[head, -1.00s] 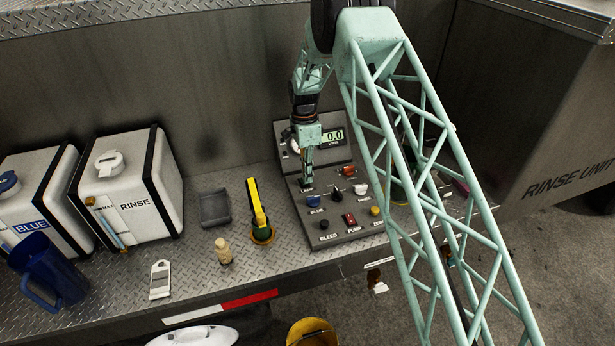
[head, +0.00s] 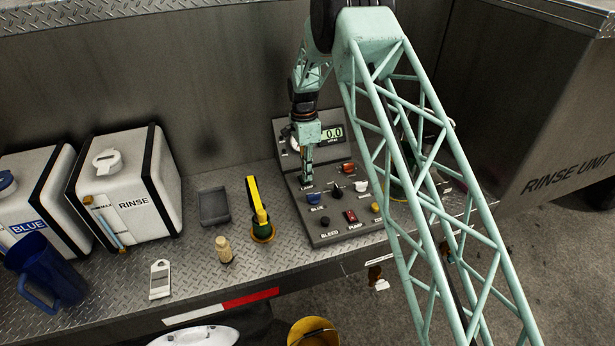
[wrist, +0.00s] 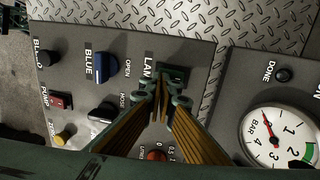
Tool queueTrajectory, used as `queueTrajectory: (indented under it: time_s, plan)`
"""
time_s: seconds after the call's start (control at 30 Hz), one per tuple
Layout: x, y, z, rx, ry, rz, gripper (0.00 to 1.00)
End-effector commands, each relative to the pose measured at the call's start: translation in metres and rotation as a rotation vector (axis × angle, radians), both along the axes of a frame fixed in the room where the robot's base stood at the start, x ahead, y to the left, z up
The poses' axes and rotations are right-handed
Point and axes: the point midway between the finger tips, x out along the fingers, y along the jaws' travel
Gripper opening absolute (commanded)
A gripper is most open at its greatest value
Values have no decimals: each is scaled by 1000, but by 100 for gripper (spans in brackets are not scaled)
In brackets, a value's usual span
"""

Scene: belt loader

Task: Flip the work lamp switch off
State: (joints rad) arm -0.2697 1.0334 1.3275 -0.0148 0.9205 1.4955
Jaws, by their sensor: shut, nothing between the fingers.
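The grey control panel (head: 326,228) stands on the metal deck. Its lamp switch (wrist: 178,73) sits on a dark plate near the panel edge in the wrist view, beside a label partly hidden and reading "LAM". My gripper (wrist: 164,84) is shut and empty, its fingertips right at the switch. I cannot tell whether they touch it or which way the lever is set. In the head view my gripper (head: 307,184) points down at the panel's upper left, by the lamp label, and hides the switch.
Close by are the blue knob (wrist: 102,66), a dark knob (wrist: 104,113), the red pump switch (wrist: 60,101) and a pressure gauge (wrist: 280,137). A yellow-handled valve (head: 258,208) and the rinse tank (head: 133,190) stand left of the panel.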

Motion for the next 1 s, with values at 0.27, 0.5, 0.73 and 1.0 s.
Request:
queueTrajectory:
  time_s: [0.27,0.5,0.73,1.0]
  plan:
    - [6,3,2,0,-1,0,0]
    - [7,3,3,0,-1,0,0]
    - [7,3,4,0,-1,0,0]
    - [6,2,16,0,-1,-1,0]
